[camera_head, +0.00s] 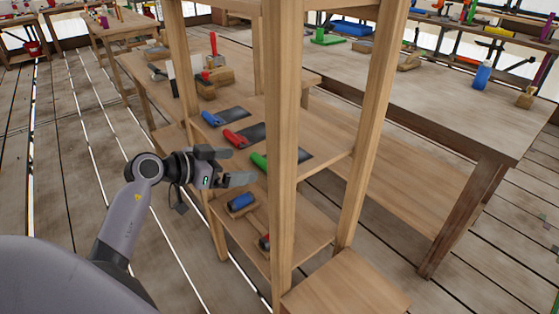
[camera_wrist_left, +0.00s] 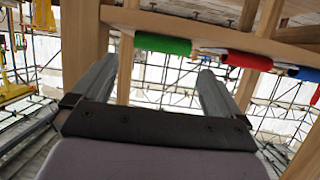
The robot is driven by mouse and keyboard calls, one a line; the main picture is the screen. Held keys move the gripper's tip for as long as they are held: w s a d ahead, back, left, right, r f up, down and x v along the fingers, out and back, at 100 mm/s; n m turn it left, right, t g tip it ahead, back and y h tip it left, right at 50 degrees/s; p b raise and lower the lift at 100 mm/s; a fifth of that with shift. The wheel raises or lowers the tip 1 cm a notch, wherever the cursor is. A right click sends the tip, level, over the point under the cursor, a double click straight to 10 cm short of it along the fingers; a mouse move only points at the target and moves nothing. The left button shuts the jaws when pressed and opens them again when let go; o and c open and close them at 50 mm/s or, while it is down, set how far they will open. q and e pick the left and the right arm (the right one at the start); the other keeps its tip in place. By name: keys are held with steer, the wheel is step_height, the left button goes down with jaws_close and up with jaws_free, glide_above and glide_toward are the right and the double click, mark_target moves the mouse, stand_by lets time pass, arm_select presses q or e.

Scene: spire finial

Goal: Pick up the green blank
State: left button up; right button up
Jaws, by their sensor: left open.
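The green blank (camera_head: 259,160) lies on the middle shelf, its end sticking out over the front edge; a wooden post hides part of it. In the left wrist view the green blank (camera_wrist_left: 163,44) shows just beyond and between the fingertips. My left gripper (camera_head: 243,166) is open and empty, in front of the shelf, close to the green end and apparently apart from it. In the left wrist view the gripper (camera_wrist_left: 158,66) has its two fingers spread wide. My right gripper is not in view.
A red piece (camera_head: 235,138) and a blue piece (camera_head: 212,119) lie beside the green one on the same shelf. Wooden posts (camera_head: 284,180) frame the rack. A lower shelf holds a blue-topped tool (camera_head: 241,203). A workbench (camera_head: 440,110) stands at right. Floor at left is clear.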

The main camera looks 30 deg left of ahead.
mark_target(260, 161)
arm_select(q)
steer(key=x, duration=0.7)
steer(key=shift+w+a+r+b, duration=0.1)
steer(key=shift+w+b, duration=0.05)
steer(key=shift+b, duration=0.2)
steer(key=c, duration=0.9)
steer(key=shift+r, duration=0.15)
